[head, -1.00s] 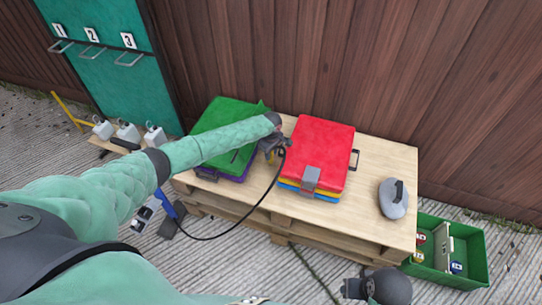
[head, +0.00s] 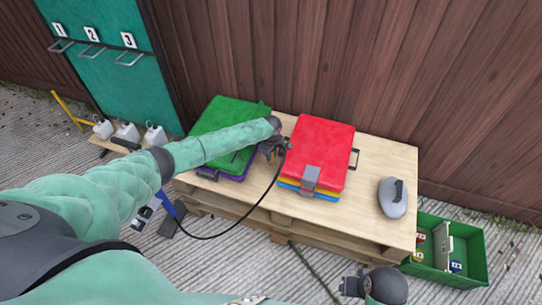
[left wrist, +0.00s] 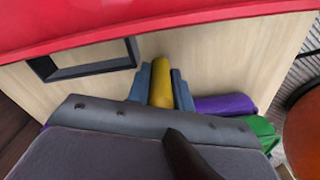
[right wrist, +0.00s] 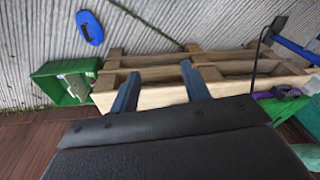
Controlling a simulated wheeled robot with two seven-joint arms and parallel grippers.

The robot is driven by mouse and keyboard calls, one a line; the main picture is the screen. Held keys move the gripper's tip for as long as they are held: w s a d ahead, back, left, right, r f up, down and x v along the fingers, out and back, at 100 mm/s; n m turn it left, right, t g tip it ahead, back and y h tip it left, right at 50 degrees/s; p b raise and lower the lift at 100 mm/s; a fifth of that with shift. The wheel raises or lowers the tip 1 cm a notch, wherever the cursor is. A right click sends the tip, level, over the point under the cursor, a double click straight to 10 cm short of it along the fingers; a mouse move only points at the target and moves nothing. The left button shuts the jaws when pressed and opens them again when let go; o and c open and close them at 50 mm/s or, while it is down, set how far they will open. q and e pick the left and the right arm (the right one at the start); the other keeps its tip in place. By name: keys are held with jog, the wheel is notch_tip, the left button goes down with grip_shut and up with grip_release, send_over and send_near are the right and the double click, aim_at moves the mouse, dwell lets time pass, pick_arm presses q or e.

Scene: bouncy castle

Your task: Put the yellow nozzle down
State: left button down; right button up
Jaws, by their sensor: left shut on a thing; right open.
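My left gripper (head: 268,150) is over the wooden pallet table (head: 372,165), between the green and red folded stacks. In the left wrist view its two fingers are shut on the yellow nozzle (left wrist: 161,85), with pale wood beyond it. I cannot tell whether the nozzle touches the wood. In the head view the hand mostly hides the nozzle, and a black hose (head: 262,203) runs from there down to the floor. My right gripper (head: 350,287) is low in front of the table; its fingers (right wrist: 160,88) are apart and empty.
The red stack (head: 320,145) and green stack (head: 222,125) flank the left hand. A grey object (head: 393,205) sits at the table's right. A green crate (head: 475,270) stands beyond that end. Bare wood lies between the red stack and the grey object.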

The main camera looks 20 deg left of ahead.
pick_arm(q)
notch_tip(320, 180, up, 8)
jog(key=shift+r+b, duration=0.1)
jog(key=shift+b, duration=0.35)
jog(key=shift+r, duration=0.75)
jog(key=shift+s+a+m, duration=0.1)
jog(key=shift+s+m, duration=0.1)
jog(key=shift+m, duration=0.5)
jog(key=shift+s+m, duration=0.25)
jog(key=shift+m, duration=0.15)
jog(key=s+d+r+m, duration=0.4)
jog(key=s+d+r, duration=0.1)
jog(key=r, duration=0.2)
jog(key=s+d+r+m, duration=0.4)
jog(key=s+r, duration=0.1)
jog(key=r, duration=0.2)
jog(key=s+a+r+m, duration=0.3)
jog(key=s+a+r, duration=0.3)
jog(key=r, duration=0.5)
jog(key=shift+s+r, duration=0.3)
jog(key=shift+s, duration=0.95)
pick_arm(e)
jog(key=shift+s+a+r, duration=0.15)
jog(key=shift+a+r, duration=0.05)
jog(key=shift+r, duration=0.5)
pick_arm(q)
jog(key=shift+f, duration=0.1)
